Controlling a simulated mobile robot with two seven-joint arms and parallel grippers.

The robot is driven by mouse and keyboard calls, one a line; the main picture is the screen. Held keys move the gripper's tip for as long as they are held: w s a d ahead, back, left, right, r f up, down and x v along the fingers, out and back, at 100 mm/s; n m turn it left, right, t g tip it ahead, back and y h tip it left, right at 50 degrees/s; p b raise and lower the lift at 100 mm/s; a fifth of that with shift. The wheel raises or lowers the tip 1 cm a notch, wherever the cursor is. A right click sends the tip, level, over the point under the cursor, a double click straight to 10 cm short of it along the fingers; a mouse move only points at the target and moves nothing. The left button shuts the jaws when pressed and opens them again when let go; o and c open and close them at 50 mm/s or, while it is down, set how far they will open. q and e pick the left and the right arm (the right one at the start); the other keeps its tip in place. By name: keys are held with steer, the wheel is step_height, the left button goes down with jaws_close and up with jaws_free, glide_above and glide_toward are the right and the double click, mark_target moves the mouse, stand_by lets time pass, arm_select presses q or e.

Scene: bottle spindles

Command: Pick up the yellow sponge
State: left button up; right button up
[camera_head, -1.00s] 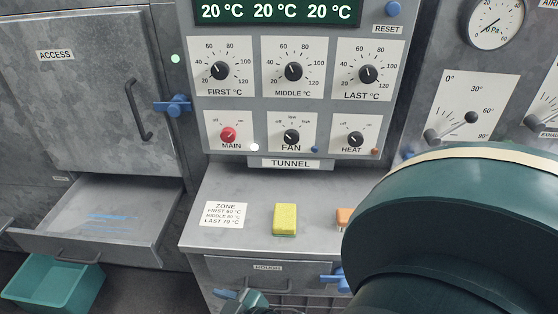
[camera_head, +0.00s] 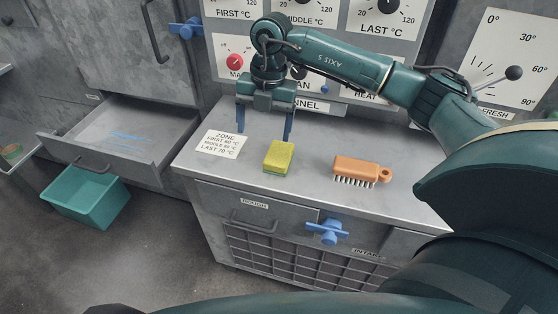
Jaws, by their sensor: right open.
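The yellow sponge (camera_head: 278,158) lies on the grey cabinet top (camera_head: 310,188), between a zone label and an orange brush. My right gripper (camera_head: 263,136) hangs from the arm that reaches in from the right. Its two blue fingers point down and are spread wide apart, with nothing between them. The fingers are just behind the sponge, near the back of the top; I cannot tell how high the tips are above it. My left gripper does not show.
The orange brush (camera_head: 357,170) lies right of the sponge, bristles toward the front. The zone label (camera_head: 222,144) lies to its left. The control panel (camera_head: 330,104) rises behind. An open drawer (camera_head: 135,140) and a teal bin (camera_head: 90,203) are at left. A blue latch (camera_head: 328,231) juts from the cabinet front.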

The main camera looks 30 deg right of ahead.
steer(key=d+r+m+h, duration=0.1)
steer(key=d+h, duration=0.1)
steer(key=d, duration=0.2)
glide_above(279, 152)
steer(key=f, duration=0.6)
steer(key=shift+s+a, duration=0.1)
steer(key=shift+a, duration=0.2)
steer(key=shift+d+f+p, duration=0.15)
steer(key=shift+f+p, duration=0.1)
steer(key=shift+f, duration=1.4)
steer(key=shift+d+f+p, duration=0.1)
steer(key=shift+f+p, duration=0.1)
steer(key=shift+f, duration=1.4)
steer(key=shift+c, duration=0.4)
steer(key=c, duration=1)
steer(key=shift+r, duration=0.1)
step_height(279, 152, up, 10)
